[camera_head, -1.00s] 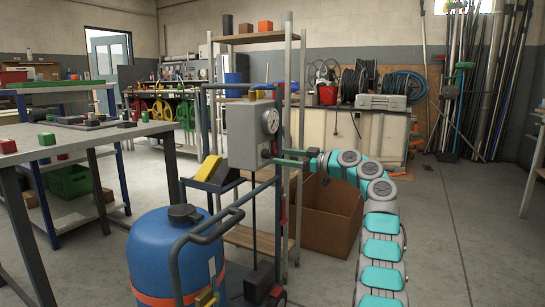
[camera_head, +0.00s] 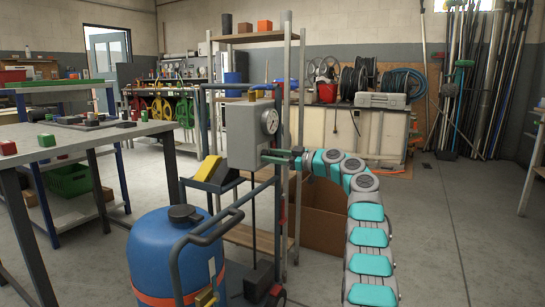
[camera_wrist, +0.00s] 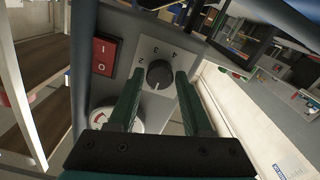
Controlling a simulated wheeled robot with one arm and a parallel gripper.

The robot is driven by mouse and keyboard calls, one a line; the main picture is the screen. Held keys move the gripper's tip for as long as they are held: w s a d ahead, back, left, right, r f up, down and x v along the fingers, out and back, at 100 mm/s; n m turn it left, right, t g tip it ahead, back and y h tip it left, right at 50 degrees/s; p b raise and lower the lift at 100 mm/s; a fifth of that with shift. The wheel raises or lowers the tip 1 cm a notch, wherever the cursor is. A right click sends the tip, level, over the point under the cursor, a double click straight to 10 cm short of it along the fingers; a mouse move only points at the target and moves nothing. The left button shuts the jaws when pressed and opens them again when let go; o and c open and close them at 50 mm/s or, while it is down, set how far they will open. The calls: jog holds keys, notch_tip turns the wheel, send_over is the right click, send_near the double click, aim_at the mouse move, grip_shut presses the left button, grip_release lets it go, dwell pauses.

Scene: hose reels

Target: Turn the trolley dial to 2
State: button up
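The trolley's grey control box (camera_head: 243,138) stands above a blue tank (camera_head: 165,245). In the wrist view, the box face carries a black round dial (camera_wrist: 159,74) on a light plate with numbers around its upper side. A small light mark shows on the dial's lower edge; I cannot tell surely which number it is set to. My gripper (camera_wrist: 158,78) is open, its two green fingers on either side of the dial, with gaps showing. Whether the tips reach it in depth is unclear. In the head view my gripper (camera_head: 268,157) is at the box's right side, and the dial is hidden.
A red rocker switch (camera_wrist: 103,56) sits left of the dial. A pressure gauge (camera_head: 269,121) is on the box. Trolley rails (camera_head: 279,190) and a shelf rack (camera_head: 297,140) stand close by. A brown carton (camera_head: 318,218) is behind my arm. Floor at right is clear.

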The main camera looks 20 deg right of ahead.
grip_shut()
